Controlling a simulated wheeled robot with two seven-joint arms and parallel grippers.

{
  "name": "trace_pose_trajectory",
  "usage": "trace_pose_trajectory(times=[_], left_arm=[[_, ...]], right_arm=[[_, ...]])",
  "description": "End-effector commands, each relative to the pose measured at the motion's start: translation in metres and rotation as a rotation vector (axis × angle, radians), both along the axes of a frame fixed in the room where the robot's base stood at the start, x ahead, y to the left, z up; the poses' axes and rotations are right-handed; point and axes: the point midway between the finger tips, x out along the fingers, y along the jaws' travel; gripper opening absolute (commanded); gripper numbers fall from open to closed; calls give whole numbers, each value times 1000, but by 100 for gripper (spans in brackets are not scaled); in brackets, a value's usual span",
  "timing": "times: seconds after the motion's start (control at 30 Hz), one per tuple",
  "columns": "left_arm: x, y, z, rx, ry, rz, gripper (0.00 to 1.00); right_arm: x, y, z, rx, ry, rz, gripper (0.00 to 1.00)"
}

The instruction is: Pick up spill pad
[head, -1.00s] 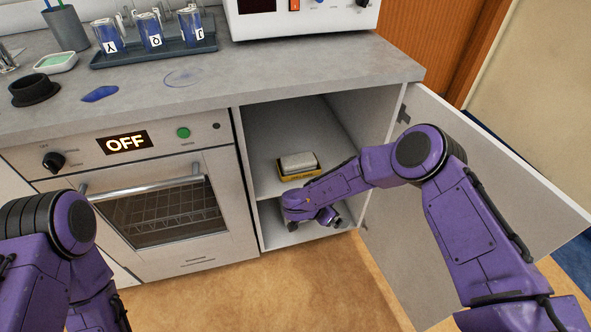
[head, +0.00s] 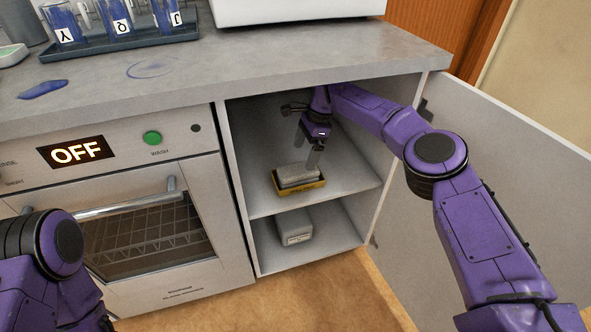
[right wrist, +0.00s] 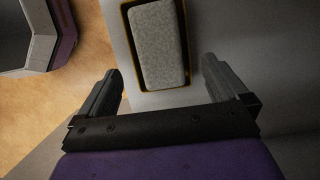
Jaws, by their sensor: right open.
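The spill pad (head: 297,173) is a light grey block lying in a shallow yellow tray (head: 304,190) on the upper shelf of the open cabinet. In the right wrist view the pad (right wrist: 158,45) lies ahead of the fingers, roughly between their lines. My right gripper (head: 307,152) points down just above the pad, open and empty, with its fingers apart. In the right wrist view no finger clearly touches the pad. My left gripper is out of view; only part of my left arm shows at the lower left.
A grey box (head: 294,227) stands on the lower shelf. The cabinet door (head: 510,170) hangs open on the right. The counter (head: 300,68) juts above the cabinet, with a blue spill (head: 43,89) and a rack of labelled vessels (head: 120,44).

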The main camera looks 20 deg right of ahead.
Motion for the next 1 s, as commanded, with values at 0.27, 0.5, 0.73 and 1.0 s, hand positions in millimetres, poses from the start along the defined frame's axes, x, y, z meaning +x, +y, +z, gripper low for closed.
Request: trace_pose_trajectory(times=[0.27,0.5,0.73,1.0], left_arm=[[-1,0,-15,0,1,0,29],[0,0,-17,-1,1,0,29],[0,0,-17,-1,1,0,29],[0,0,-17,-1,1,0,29]], right_arm=[[0,14,-42,-2,3,1,100],[0,20,-60,-3,1,-1,100],[0,20,-60,-3,1,-1,58],[0,20,-60,-4,1,-1,41]])
